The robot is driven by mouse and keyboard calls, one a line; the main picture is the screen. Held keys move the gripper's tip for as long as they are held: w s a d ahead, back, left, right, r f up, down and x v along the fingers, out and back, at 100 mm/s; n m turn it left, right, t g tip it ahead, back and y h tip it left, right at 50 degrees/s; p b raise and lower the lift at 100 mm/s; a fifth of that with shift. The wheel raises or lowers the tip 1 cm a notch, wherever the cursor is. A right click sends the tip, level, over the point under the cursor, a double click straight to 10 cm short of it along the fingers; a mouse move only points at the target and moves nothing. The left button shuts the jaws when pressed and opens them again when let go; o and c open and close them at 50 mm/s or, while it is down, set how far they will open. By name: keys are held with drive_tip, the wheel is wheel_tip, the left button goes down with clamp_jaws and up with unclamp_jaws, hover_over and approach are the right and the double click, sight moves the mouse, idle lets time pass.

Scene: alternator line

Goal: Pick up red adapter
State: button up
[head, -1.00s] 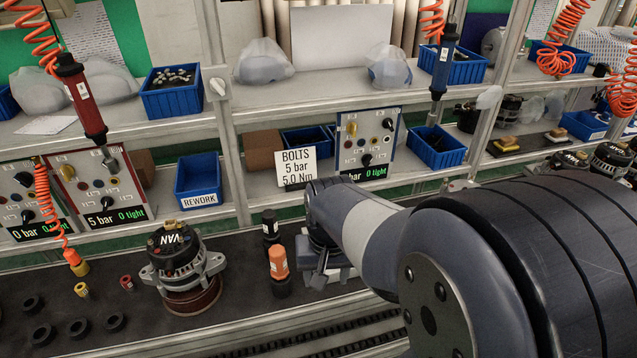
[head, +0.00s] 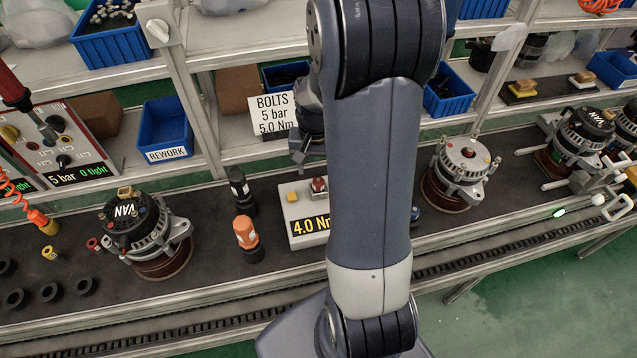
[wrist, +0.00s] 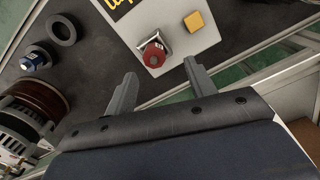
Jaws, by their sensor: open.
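A red piece with a grey metal part, which looks like the red adapter (wrist: 153,55), is on a light box. It also shows in the head view (head: 319,185), just left of my arm. My gripper (wrist: 160,70) is open, with one finger on each side of the red piece's near end in the wrist picture. I cannot tell the height between them, and I see no contact. In the head view my gripper (head: 303,150) is partly hidden by my arm, above and behind the box. A smaller red ring (head: 92,243) lies at the left by an alternator.
The light box (head: 293,214) bears a yellow block (wrist: 194,21) and a 4.0 Nm display. A blue piece (wrist: 36,60) and a black ring (wrist: 61,30) lie beside it. Alternators (head: 147,235) (head: 462,172) stand on both sides. An orange-and-black tool (head: 247,237) stands left of the box.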

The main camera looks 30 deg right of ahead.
sight(318, 179)
drive_tip(key=f, duration=0.2)
drive_tip(key=f+p, duration=0.1)
drive_tip(key=f, duration=0.1)
drive_tip(key=shift+s+d, duration=0.2)
drive_tip(key=shift+s, duration=0.2)
drive_tip(key=shift+f, duration=0.6)
drive_tip(key=c, duration=1)
